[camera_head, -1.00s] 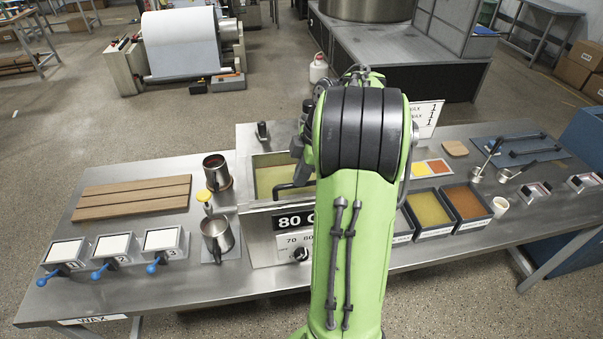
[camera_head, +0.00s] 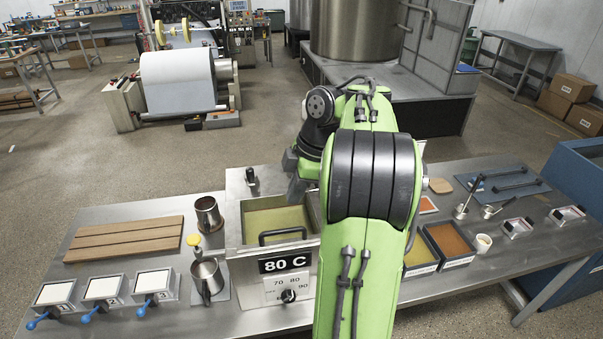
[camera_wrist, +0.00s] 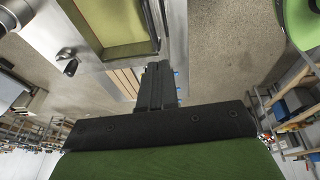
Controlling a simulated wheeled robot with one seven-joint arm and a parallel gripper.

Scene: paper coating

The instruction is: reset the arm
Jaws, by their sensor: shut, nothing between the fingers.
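My green arm with its dark elbow covers the middle right of the head view. My gripper (camera_wrist: 157,85) shows in the wrist view as dark fingers closed together, with nothing between them. In the head view only a dark part of my wrist and gripper shows beside the arm, over the right side of the tank (camera_head: 235,240); the fingertips are hard to make out. The tank has an "80 C" sign (camera_head: 285,262), a dark handle and yellow-green contents. It also shows in the wrist view (camera_wrist: 165,40), at the upper left.
The steel table (camera_head: 130,215) bears a slatted wooden board (camera_head: 125,240), metal cups (camera_head: 207,214), several white-topped blocks with blue handles (camera_head: 103,288), and orange (camera_head: 450,240) and yellow-green trays right of my arm. A blue bin (camera_head: 580,190) stands right. A paper roll machine (camera_head: 178,80) stands behind.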

